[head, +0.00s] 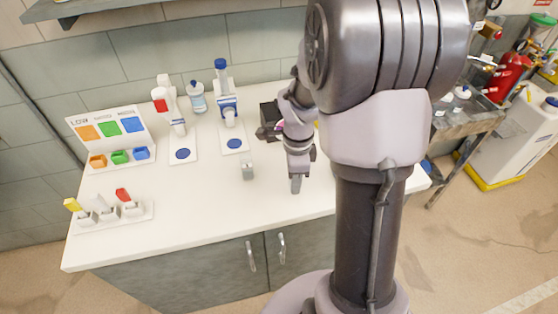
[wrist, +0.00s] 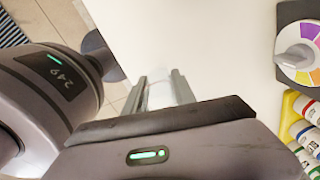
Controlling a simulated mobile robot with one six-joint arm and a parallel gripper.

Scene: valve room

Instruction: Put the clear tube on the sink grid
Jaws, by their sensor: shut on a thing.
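My gripper (head: 296,184) hangs fingers-down over the front part of the white counter, right of the small grey block. In the wrist view its two fingers (wrist: 160,90) are closed around a pale, see-through piece, which looks like the clear tube (wrist: 161,94). Most of the tube is hidden by the fingers and the gripper body. I cannot make out the sink grid for certain in either view.
The white counter (head: 210,215) holds a rack of colored switches (head: 110,212), a LOW-labelled sorting stand (head: 112,135), two dispensers and a small grey block (head: 248,168). A dial with colored sectors (wrist: 301,52) and several colored bottles (wrist: 303,125) are at right in the wrist view.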

